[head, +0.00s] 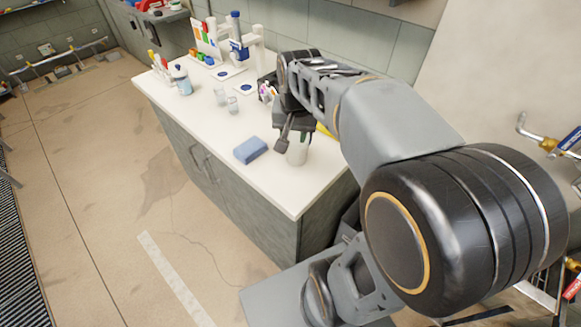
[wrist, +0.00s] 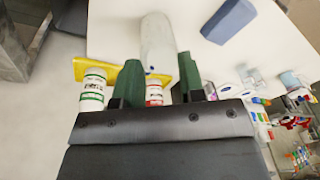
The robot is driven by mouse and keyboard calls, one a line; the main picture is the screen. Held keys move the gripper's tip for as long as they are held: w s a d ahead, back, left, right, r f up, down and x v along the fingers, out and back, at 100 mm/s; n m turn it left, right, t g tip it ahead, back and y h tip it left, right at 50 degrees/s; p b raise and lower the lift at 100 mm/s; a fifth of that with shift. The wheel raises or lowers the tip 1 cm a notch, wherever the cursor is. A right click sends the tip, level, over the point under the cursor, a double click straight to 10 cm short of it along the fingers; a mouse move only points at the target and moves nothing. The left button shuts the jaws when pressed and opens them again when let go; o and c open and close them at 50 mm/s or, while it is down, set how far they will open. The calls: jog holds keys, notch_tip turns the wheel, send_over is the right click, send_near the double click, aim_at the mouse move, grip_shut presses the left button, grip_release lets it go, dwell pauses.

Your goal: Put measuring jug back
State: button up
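A pale, translucent cylindrical vessel, likely the measuring jug (head: 297,154), is on the white counter near its right end, under my gripper (head: 292,134). In the wrist view the vessel (wrist: 158,42) lies between and beyond the two green fingers of my gripper (wrist: 160,64). The fingers are apart, with the vessel's near end at the gap between them. I cannot tell whether they touch or clamp it. My gripper hides part of it in the head view. Any scale or handle is not visible.
A blue sponge-like block (head: 250,150) lies left of the vessel. Two clear beakers (head: 232,104) and a blue-filled bottle (head: 182,80) stand farther back. Label-bearing bottles (wrist: 92,90) and a yellow item (wrist: 112,73) are close to my fingers. The counter's front left is clear.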

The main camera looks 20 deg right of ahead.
jog(key=s+a+f+n+t, duration=0.1)
jog(key=s+a+f+n, duration=0.3)
jog(key=s, duration=0.4)
jog(key=shift+s+a+n+t, duration=0.35)
jog(key=shift+a+n, duration=0.3)
jog(key=shift+n, duration=0.45)
jog(key=shift+w, duration=0.1)
